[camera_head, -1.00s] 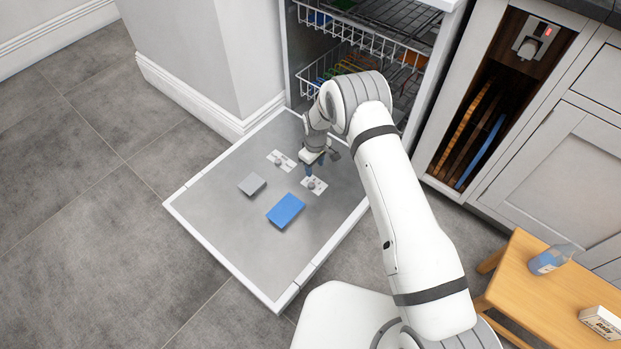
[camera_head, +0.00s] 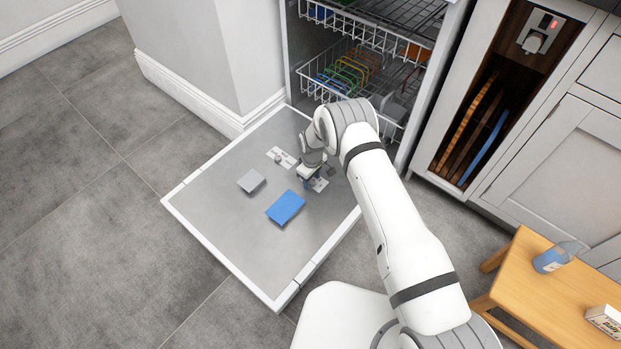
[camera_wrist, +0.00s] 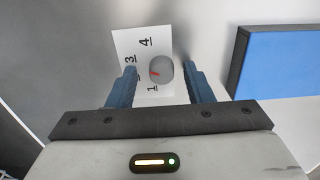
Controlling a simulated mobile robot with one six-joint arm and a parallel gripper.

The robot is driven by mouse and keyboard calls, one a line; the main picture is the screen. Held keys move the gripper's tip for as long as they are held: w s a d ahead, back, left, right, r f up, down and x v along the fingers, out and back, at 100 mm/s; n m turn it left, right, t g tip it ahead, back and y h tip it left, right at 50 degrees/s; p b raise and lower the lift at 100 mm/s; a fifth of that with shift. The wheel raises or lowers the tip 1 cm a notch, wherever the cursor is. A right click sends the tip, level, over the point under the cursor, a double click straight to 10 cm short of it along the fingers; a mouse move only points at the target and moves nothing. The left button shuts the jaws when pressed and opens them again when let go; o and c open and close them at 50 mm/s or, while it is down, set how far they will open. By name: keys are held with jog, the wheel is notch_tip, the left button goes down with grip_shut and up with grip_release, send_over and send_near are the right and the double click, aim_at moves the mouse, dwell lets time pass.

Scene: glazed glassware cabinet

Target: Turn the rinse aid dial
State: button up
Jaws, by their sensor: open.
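The rinse aid dial (camera_wrist: 160,72) is a grey round knob with a red pointer mark. It sits on a white label (camera_wrist: 143,45) with numbers, of which 1, 3 and 4 can be read in the wrist view; the pointer lies nearest the 1 and 3 side. My gripper (camera_wrist: 160,80) is open, with its blue fingers on either side of the dial. Whether the fingers touch it cannot be told. In the head view my gripper (camera_head: 310,182) is down at the label on the open dishwasher door (camera_head: 230,225), and hides the dial.
A blue flap (camera_head: 286,207) and a grey flap (camera_head: 251,181) lie on the door near my gripper. Another white label with a knob (camera_head: 280,157) is close by. The racks (camera_head: 350,75) stand behind. A wooden table (camera_head: 535,285) with a blue bottle (camera_head: 556,257) is at right.

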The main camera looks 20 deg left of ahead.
jog(key=shift+c, duration=0.4)
jog(key=c, duration=0.9)
jog(key=shift+w+a+r, duration=0.1)
jog(key=shift+m, duration=0.3)
jog(key=m+b, duration=0.2)
jog(key=m, duration=0.1)
jog(key=shift+d+m, duration=0.25)
jog(key=shift+m, duration=0.05)
jog(key=m+b, duration=0.2)
jog(key=m, duration=0.2)
jog(key=shift+m, duration=0.4)
jog(key=shift+w, duration=0.1)
